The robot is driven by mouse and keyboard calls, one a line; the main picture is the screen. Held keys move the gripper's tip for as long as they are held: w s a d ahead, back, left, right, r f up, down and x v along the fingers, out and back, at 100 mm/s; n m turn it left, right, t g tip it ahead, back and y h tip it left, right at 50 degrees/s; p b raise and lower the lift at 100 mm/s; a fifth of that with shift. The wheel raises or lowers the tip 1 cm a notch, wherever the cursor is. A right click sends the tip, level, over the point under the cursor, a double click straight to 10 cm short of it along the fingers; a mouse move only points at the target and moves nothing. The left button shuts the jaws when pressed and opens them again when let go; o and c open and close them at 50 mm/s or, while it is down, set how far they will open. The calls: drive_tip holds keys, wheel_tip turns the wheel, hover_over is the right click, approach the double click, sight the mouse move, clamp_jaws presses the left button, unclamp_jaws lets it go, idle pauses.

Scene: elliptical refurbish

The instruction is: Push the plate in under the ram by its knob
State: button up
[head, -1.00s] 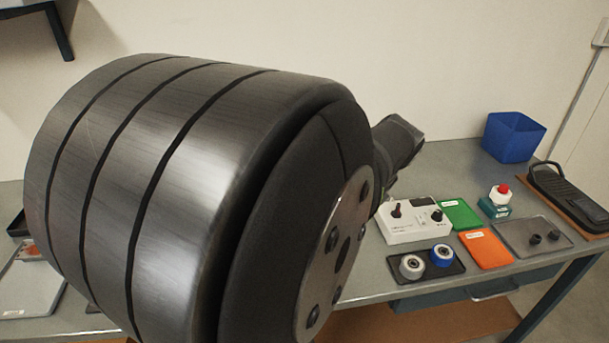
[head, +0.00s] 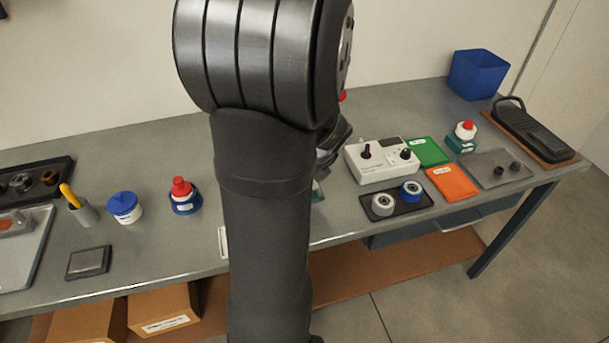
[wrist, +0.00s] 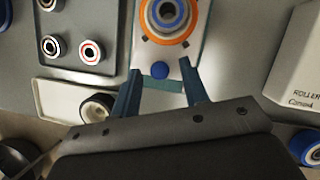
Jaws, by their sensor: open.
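In the wrist view, a pale plate (wrist: 143,52) carries an orange ring (wrist: 185,35) with a blue and grey round part (wrist: 169,13) inside it. A round blue knob (wrist: 160,70) is at the plate's near edge. My gripper (wrist: 160,67) is open, with its two teal fingers on either side of the knob. A gap shows between the knob and each finger. I cannot make out the ram in the wrist view. In the head view my arm hides the plate and knob, and most of my gripper.
A white box with black knobs (head: 381,160) stands right of the gripper, beside a dark tray holding two rollers (head: 397,201). In the wrist view, small rollers (wrist: 92,52) lie in a tray at left. A blue bin (head: 478,75) stands at the back right.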

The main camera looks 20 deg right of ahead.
clamp_jaws()
drive_tip(key=shift+w, duration=1.85)
unclamp_jaws()
drive_tip(key=v, duration=0.7)
drive_tip(key=shift+s+r, duration=0.15)
drive_tip(key=shift+r, duration=0.1)
